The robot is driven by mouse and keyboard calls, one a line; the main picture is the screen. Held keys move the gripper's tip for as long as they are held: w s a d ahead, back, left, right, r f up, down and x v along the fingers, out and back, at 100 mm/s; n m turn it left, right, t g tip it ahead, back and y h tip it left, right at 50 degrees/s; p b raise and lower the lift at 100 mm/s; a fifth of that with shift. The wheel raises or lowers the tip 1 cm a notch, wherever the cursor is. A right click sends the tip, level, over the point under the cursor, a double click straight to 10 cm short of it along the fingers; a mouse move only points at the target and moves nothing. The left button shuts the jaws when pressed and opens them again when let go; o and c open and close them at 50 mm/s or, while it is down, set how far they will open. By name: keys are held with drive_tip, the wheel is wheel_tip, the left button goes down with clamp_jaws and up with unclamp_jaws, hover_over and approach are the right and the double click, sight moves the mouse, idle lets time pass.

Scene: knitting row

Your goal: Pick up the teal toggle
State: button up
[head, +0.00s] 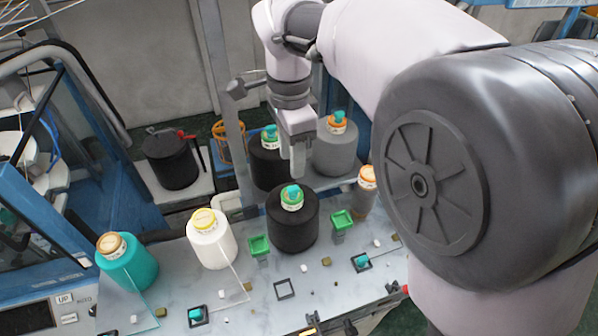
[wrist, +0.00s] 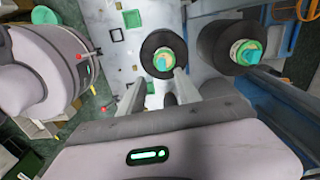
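Small teal toggles sit in dark square frames on the pale bench: one (head: 361,261) at the right and one (head: 196,314) at the front left. A teal piece (head: 292,191) also sits on top of the front black cone (head: 293,226); it shows in the wrist view (wrist: 161,61). I cannot tell which teal piece the task names. My gripper (head: 298,170) hangs behind and above the front black cone. In the wrist view my gripper (wrist: 157,85) is open, its two fingers apart with nothing held between them.
An empty square frame (head: 285,289) lies in front of the black cone, with green trays (head: 259,247) (head: 342,221) either side. White (head: 212,244) and teal (head: 129,268) cones stand left. A black cone (head: 266,166) and a grey cone (head: 334,155) stand behind. My arm hides the right side.

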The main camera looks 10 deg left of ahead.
sight(293, 188)
drive_tip(key=f, duration=0.1)
drive_tip(key=w+f, duration=0.1)
drive_tip(key=f, duration=0.1)
drive_tip(key=shift+w+f, duration=0.2)
drive_tip(key=shift+f, duration=0.05)
drive_tip(key=f, duration=0.2)
drive_tip(key=s+f, duration=0.1)
drive_tip(key=f, duration=0.2)
drive_tip(key=shift+s, duration=0.1)
drive_tip(key=shift+w+f, duration=0.2)
drive_tip(key=shift+w, duration=0.05)
drive_tip(key=shift+s+r, duration=0.1)
drive_tip(key=shift+s, duration=0.1)
drive_tip(key=c, duration=0.5)
clamp_jaws()
